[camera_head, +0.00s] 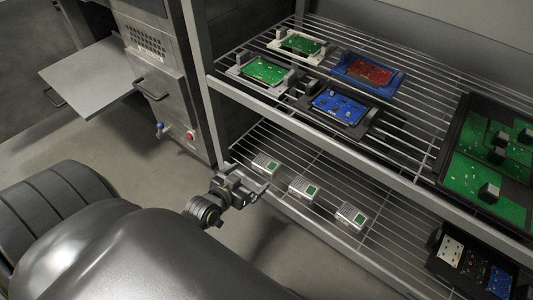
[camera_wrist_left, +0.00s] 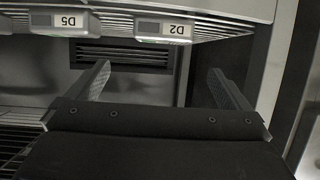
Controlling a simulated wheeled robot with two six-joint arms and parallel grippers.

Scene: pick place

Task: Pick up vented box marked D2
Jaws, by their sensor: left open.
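The vented box marked D2 (camera_wrist_left: 165,28) shows at the top of the left wrist view, its label upside down. A box marked D5 (camera_wrist_left: 62,20) is to its left there. In the head view, three small grey boxes with green screens stand in a row on the lower wire shelf. Their labels are too small to read; the leftmost box (camera_head: 265,163) appears to be D2, being nearest my gripper. My left gripper (camera_head: 253,182) is open and empty, in front of the shelf edge and apart from this box. Its fingers (camera_wrist_left: 158,68) also show in the left wrist view. My right gripper is not in view.
The other grey boxes are the middle one (camera_head: 303,187) and the right one (camera_head: 350,215). The upper shelf edge (camera_head: 330,148) runs above them, and a shelf post (camera_head: 217,125) stands at left. Circuit boards in holders (camera_head: 370,72) lie on the upper shelf.

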